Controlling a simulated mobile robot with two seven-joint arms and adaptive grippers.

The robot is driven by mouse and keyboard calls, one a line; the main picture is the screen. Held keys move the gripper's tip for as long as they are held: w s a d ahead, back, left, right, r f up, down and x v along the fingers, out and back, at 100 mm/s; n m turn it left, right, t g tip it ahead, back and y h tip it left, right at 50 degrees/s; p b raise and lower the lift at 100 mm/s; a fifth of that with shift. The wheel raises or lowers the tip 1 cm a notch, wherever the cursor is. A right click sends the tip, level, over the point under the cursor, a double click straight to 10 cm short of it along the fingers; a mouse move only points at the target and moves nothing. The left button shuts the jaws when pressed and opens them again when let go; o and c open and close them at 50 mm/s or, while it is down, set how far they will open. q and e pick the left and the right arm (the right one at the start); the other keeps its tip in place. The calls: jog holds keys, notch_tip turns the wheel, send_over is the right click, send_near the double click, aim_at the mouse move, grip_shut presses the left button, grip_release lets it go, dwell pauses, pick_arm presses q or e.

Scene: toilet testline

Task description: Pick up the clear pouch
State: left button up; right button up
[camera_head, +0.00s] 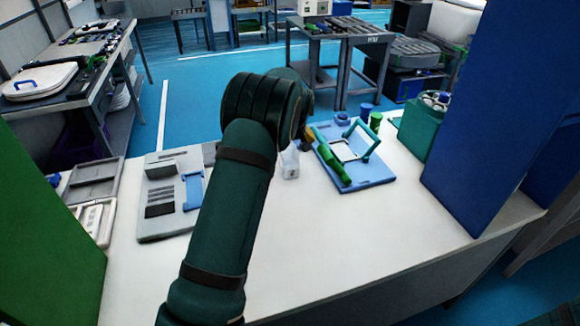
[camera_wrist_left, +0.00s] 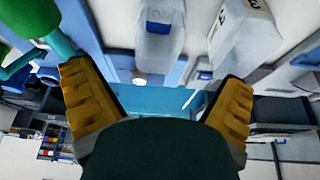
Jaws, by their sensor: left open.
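A clear pouch (camera_head: 289,163) stands on the white table, just beside and partly behind my left wrist in the head view. In the left wrist view two translucent containers show beyond the fingers: one near the top middle (camera_wrist_left: 160,35) and one at the upper right (camera_wrist_left: 245,35) with dark marks; I cannot tell which is the pouch. My left gripper (camera_wrist_left: 155,76) is open with yellow finger pads and nothing between them. In the head view my arm hides most of it; a yellow finger part (camera_head: 308,138) shows. My right gripper is not in view.
A blue board with a green-handled fixture (camera_head: 378,178) lies right of the pouch. A grey and blue tray (camera_head: 157,212) lies left of my arm. A teal bin (camera_head: 420,128) and a tall blue panel (camera_head: 490,110) bound the right; a green panel (camera_head: 45,240) the left. The front table (camera_head: 360,235) is clear.

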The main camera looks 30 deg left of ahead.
aim_at(289, 157)
pick_arm(q)
jog(key=x, duration=0.5)
jog(key=shift+f+b, duration=0.2)
jog(key=shift+b, duration=0.15)
jog(key=shift+b+x, duration=0.6)
jog(key=shift+x, duration=1.95)
jog(key=shift+d, duration=0.15)
jog(key=shift+f, duration=0.3)
jog(key=c, duration=1.1)
